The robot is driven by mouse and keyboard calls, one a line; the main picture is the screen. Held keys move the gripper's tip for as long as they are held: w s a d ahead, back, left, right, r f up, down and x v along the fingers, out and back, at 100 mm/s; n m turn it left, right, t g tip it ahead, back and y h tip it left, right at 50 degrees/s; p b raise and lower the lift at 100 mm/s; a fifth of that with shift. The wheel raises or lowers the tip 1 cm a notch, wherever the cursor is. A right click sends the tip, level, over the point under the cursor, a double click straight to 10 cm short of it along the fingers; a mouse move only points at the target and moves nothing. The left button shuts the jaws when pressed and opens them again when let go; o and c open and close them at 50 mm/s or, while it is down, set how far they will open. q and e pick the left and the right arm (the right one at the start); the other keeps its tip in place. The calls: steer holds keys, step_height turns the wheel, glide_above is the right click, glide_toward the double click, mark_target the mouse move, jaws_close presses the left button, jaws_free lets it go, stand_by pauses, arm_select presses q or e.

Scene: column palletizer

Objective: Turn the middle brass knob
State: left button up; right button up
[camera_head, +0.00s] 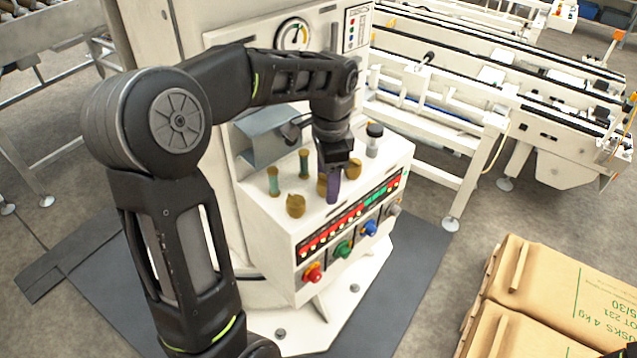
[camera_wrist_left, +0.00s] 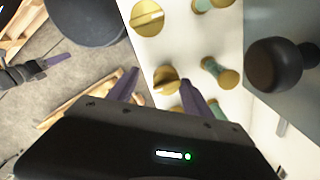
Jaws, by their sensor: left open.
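Three brass knobs sit on the sloped top of a white console. The middle brass knob (camera_head: 322,184) is partly hidden behind my left gripper (camera_head: 333,190) in the head view. In the left wrist view the middle knob (camera_wrist_left: 166,80) shows between the two purple fingertips of my left gripper (camera_wrist_left: 160,77), which is open. I cannot tell whether either finger touches it. The near-left brass knob (camera_head: 295,205) and the far-right one (camera_head: 354,167) stand to each side. My right gripper (camera_wrist_left: 45,68) shows at the left of the wrist view; its jaw opening is unclear.
Teal levers with brass ends (camera_head: 273,180) stand behind the knobs. A black-capped post (camera_head: 374,140) stands at the console's far corner. Coloured buttons (camera_head: 343,248) line the front face. Brown sacks (camera_head: 545,300) lie at lower right, a conveyor (camera_head: 500,90) behind.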

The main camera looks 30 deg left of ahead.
arm_select(q)
steer(key=shift+r, duration=0.15)
step_height(320, 180, up, 7)
steer(key=shift+s+d+f, duration=0.1)
steer(key=shift+d+f, duration=0.05)
steer(key=shift+f, duration=0.05)
steer(key=shift+r, duration=0.4)
